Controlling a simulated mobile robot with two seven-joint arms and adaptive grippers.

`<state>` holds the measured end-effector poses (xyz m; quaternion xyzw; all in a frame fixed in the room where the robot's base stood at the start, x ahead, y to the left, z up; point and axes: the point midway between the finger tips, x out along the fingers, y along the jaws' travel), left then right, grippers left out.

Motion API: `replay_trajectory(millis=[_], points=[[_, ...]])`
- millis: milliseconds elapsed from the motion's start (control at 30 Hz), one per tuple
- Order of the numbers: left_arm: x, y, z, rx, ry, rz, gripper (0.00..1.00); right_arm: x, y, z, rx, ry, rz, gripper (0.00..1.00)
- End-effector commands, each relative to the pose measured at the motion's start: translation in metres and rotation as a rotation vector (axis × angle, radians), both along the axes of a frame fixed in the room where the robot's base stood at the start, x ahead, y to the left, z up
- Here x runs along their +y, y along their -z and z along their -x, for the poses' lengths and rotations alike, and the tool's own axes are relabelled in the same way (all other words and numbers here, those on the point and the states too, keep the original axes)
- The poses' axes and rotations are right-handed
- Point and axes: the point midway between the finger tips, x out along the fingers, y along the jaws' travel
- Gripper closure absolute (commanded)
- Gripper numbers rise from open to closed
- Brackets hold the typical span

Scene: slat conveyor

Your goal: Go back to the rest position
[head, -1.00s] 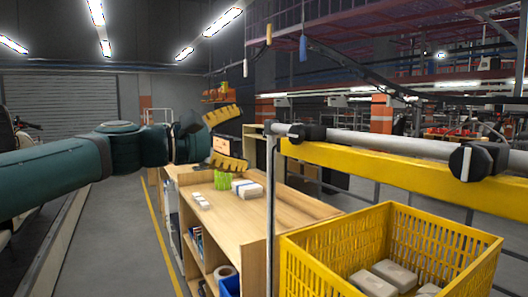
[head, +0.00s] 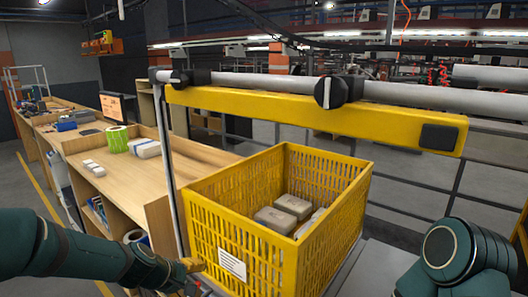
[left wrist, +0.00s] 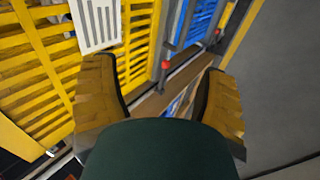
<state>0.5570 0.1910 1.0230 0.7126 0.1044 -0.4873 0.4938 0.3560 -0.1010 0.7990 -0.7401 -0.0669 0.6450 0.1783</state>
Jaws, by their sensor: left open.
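My left arm comes in low from the left in the head view. Its gripper (head: 194,276) is small and partly hidden there, low beside the near left corner of the yellow crate (head: 205,205). In the left wrist view the two yellow fingers of the left gripper (left wrist: 162,92) stand wide apart with nothing between them. The crate's slatted wall and white label (left wrist: 97,22) are beyond the left finger. A dark green link of my right arm (head: 455,255) shows at the lower right of the head view; the right gripper is out of sight.
Grey boxes (head: 292,206) lie in the crate. A yellow beam (head: 300,112) on a metal rail crosses behind and above it. A wooden shelf bench (head: 140,180) with a green roll (head: 117,139) and white boxes stands left. Grey floor is open at far left.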

Motion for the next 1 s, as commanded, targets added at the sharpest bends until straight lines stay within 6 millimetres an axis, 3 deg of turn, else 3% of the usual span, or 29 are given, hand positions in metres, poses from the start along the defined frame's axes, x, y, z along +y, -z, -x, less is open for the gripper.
replay_trajectory(millis=[33,200,300,400,500,600,1000], points=[[-0.009,0.036,0.016,0.042,0.055,-0.048,0.27,0.0,0.0,0.0,0.0,0.0,0.0,0.53],[-0.036,0.133,0.077,0.11,0.29,-0.203,0.27,0.0,0.0,0.0,0.0,0.0,0.0,0.53],[-0.054,0.175,0.119,0.125,0.446,-0.258,0.27,0.0,0.0,0.0,0.0,0.0,0.0,0.53],[-0.07,0.203,0.157,0.123,0.58,-0.281,0.27,0.0,0.0,0.0,0.0,0.0,0.0,0.53],[-0.082,0.218,0.183,0.111,0.672,-0.286,0.27,0.0,0.0,0.0,0.0,0.0,0.0,0.53],[-0.088,0.224,0.197,0.102,0.719,-0.284,0.27,0.0,0.0,0.0,0.0,0.0,0.0,0.53],[-0.09,0.225,0.201,0.096,0.734,-0.284,0.27,0.0,0.0,0.0,0.0,0.0,0.0,0.53]])
